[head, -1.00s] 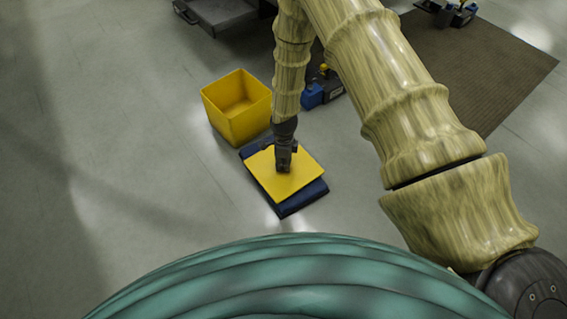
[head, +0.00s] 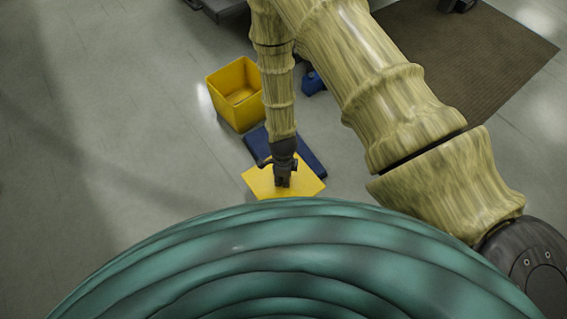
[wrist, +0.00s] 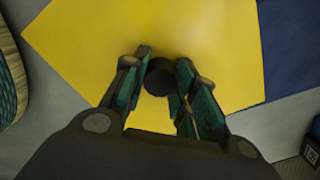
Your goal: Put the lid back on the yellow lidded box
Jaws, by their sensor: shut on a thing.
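The yellow box (head: 236,100) stands open on the floor in the head view, upright, its inside showing. The yellow lid (head: 262,186) is a flat square plate in front of it, level or nearly so; it also fills much of the wrist view (wrist: 205,40). My gripper (head: 283,184) is over the middle of the lid, and in the wrist view my gripper (wrist: 160,88) is shut on the lid's dark round knob (wrist: 159,76). The lid overlaps the near part of a dark blue mat (head: 310,158); whether it touches anything below is hard to tell.
A small blue object (head: 313,83) stands right of the box, partly behind my arm. A brown mat (head: 465,65) lies at the upper right. A dark grey low unit (head: 222,8) is at the top edge. The floor left of the box is clear.

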